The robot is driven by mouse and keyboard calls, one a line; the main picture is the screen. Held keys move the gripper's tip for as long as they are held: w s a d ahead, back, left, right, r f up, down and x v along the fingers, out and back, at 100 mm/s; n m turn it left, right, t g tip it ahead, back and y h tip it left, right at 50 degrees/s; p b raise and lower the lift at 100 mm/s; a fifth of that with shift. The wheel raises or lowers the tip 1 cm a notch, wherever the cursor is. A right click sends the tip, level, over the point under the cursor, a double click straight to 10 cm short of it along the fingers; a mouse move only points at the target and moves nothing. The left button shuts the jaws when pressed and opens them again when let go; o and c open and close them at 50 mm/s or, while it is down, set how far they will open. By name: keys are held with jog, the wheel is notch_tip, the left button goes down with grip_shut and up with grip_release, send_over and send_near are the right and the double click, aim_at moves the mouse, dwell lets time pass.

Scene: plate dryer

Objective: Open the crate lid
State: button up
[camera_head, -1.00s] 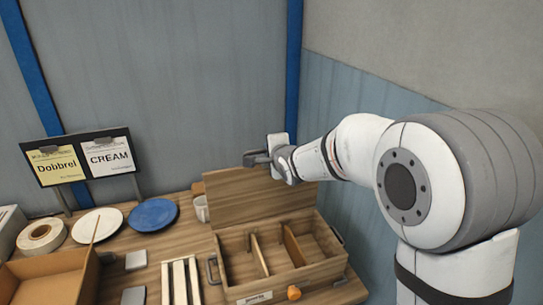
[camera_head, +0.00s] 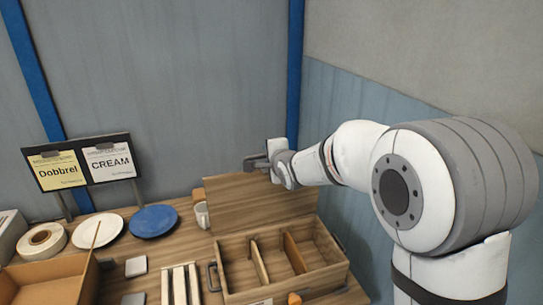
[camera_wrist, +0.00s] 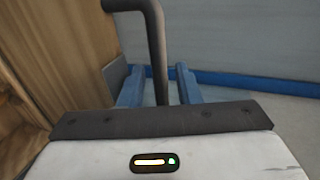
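The wooden crate (camera_head: 225,269) stands on the table in the head view, its divided inside uncovered. Its lid (camera_head: 256,204) stands raised, nearly upright, along the crate's back edge. My gripper (camera_wrist: 160,84) is at the lid's upper edge, on the far side in the head view, where its fingertips are hard to make out. In the wrist view its two blue fingers are apart, with a dark bent handle (camera_wrist: 156,40) running between them. Gaps seem to show beside the handle, so the fingers look open around it. The lid's wood fills the left of that view.
A white cup (camera_head: 202,215), a blue plate (camera_head: 153,221) and a white plate (camera_head: 98,230) are left of the crate. A white slatted rack (camera_head: 180,286) and an open cardboard box (camera_head: 45,272) lie nearer. A sign stand and walls are behind.

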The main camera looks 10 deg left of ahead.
jog(key=shift+s, duration=0.1)
jog(key=b+v, duration=0.1)
jog(key=v, duration=0.6)
jog(key=shift+s+d+b, duration=0.2)
jog(key=shift+s+b, duration=0.05)
jog(key=shift+b, duration=0.1)
